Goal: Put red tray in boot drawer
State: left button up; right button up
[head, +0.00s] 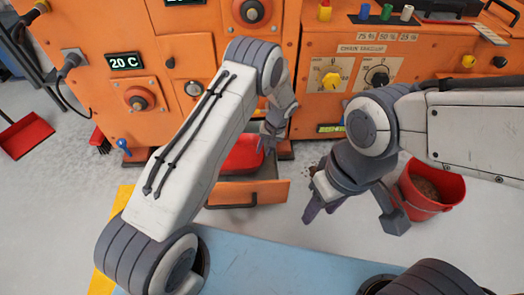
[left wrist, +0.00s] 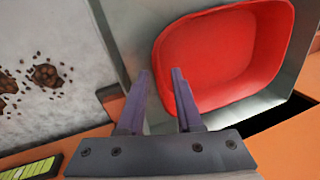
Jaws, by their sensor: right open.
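The red tray (head: 243,155) lies inside the open orange-fronted boot drawer (head: 262,191), low on the orange machine. In the left wrist view the tray (left wrist: 222,55) is empty and sits within the drawer's grey metal walls (left wrist: 128,48). My left gripper (head: 267,146) is over the drawer at the tray's rim. In the left wrist view its two fingers (left wrist: 161,72) are apart, one tip over the tray's edge and one beside it; contact is unclear. My right gripper (head: 320,208) is open and empty, right of the drawer above the floor.
A red bucket (head: 431,189) with brown contents stands at right, partly behind my right arm. A red dustpan (head: 25,134) lies at far left. Brown grains (left wrist: 45,75) are spilled on the floor beside the drawer. The orange machine fills the back.

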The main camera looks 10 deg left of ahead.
pick_arm(q)
jog(key=s+d+r+m+h+p, duration=0.1)
jog(key=s+d+r, duration=0.25)
jog(key=r, duration=0.55)
jog(key=s+d+r+m+p, duration=0.1)
jog(key=s+d+r+m, duration=0.2)
jog(key=r, duration=0.6)
jog(key=s+d+r+h+p, duration=0.1)
jog(key=s+d+r+p, duration=0.15)
jog(key=s+r, duration=0.4)
jog(key=s+r+m+h, duration=0.1)
jog(key=s+r, duration=0.4)
jog(key=s, duration=0.5)
jog(key=s+a+r+m, duration=0.1)
jog(key=s+r+m, duration=0.3)
jog(key=s, duration=0.6)
jog(key=shift+s+a+r+h+b, duration=0.25)
jog(key=shift+r+h+b, duration=0.2)
jog(key=shift+r, duration=0.2)
notch_tip(320, 180, up, 50)
jog(key=p, duration=5)
